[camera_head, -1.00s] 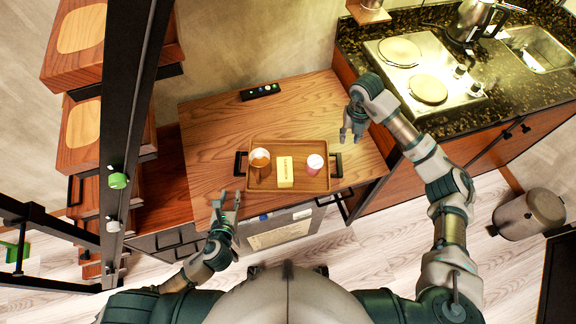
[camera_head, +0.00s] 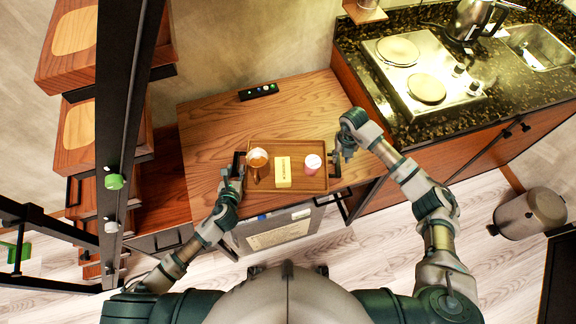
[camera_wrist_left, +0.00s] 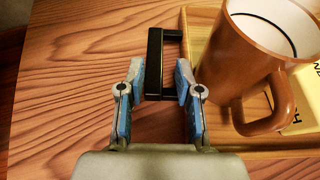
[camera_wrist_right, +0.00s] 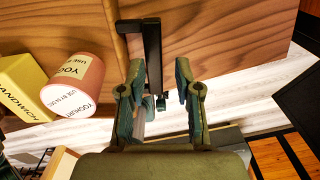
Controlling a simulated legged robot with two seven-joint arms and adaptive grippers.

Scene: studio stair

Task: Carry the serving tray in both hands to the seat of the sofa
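The wooden serving tray (camera_head: 313,146) with black end handles lies on the wooden counter top. It holds a brown mug (camera_head: 257,166), a yellow sandwich box (camera_head: 283,172) and a pink-and-white yoghurt tub (camera_head: 312,163). My left gripper (camera_head: 233,177) is open at the tray's left handle; in the left wrist view that handle (camera_wrist_left: 154,65) lies between the parted fingertips. My right gripper (camera_head: 344,152) is open at the right end; in the right wrist view the right handle (camera_wrist_right: 153,55) reaches between the fingers, nearer the left one. The sofa is not identifiable in these views.
A black remote (camera_head: 258,91) lies at the back of the counter top. A hob (camera_head: 425,70) and a kettle (camera_head: 475,18) are at the right. Stairs with a dark frame (camera_head: 128,120) stand at the left. A bin (camera_head: 530,216) stands on the floor at the right.

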